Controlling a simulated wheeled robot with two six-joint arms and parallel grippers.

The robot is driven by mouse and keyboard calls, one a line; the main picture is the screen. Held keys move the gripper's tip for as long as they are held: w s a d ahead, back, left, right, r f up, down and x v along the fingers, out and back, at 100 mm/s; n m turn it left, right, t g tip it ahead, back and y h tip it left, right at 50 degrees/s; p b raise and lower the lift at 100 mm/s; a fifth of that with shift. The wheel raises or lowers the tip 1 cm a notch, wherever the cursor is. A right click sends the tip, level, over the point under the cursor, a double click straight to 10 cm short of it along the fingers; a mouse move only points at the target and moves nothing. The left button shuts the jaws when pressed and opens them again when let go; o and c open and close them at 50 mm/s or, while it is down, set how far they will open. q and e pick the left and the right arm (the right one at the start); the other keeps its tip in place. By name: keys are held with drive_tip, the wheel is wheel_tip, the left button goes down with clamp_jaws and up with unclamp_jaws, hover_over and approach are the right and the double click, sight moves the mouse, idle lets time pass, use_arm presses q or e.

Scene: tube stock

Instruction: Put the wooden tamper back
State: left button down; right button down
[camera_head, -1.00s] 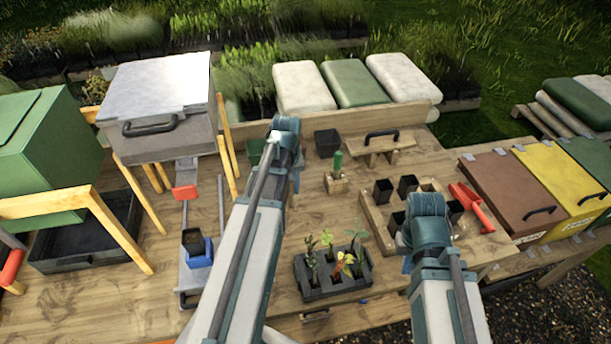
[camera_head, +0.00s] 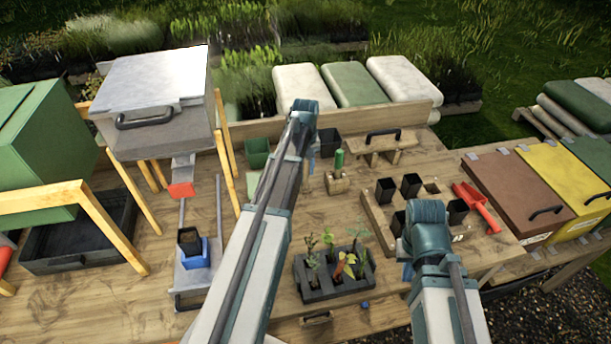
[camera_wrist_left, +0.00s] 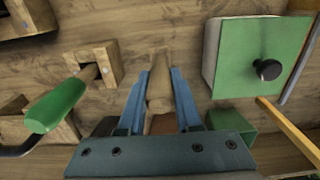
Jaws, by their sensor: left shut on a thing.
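The wooden tamper (camera_wrist_left: 159,92) is a pale turned piece between the two blue fingers of my left gripper (camera_wrist_left: 160,95) in the left wrist view. The fingers are shut on it. In the head view my left gripper (camera_head: 308,165) is over the back middle of the bench, and my arm hides most of it and the tamper. I cannot tell whether the tamper touches the bench. My right gripper (camera_head: 406,270) is near the front right of the bench, mostly hidden under its wrist.
A green-handled tool (camera_head: 339,160) stands in a wooden block close to the right of my left gripper. A green pot (camera_head: 257,151) and a knobbed green panel (camera_wrist_left: 262,62) are to its left. A seedling tray (camera_head: 320,289) is in front.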

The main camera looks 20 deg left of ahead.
use_arm(q)
drive_tip(key=shift+f, duration=0.6)
drive_tip(key=shift+r, duration=0.15)
use_arm(e)
drive_tip(key=shift+f, duration=0.5)
drive_tip(key=shift+f, duration=0.1)
use_arm(q)
drive_tip(key=c, duration=1)
unclamp_jaws()
drive_tip(key=shift+f, duration=0.2)
drive_tip(key=shift+c, duration=0.2)
drive_tip(key=o, duration=0.4)
drive_tip(key=shift+o, duration=0.2)
drive_tip(key=shift+r, duration=0.1)
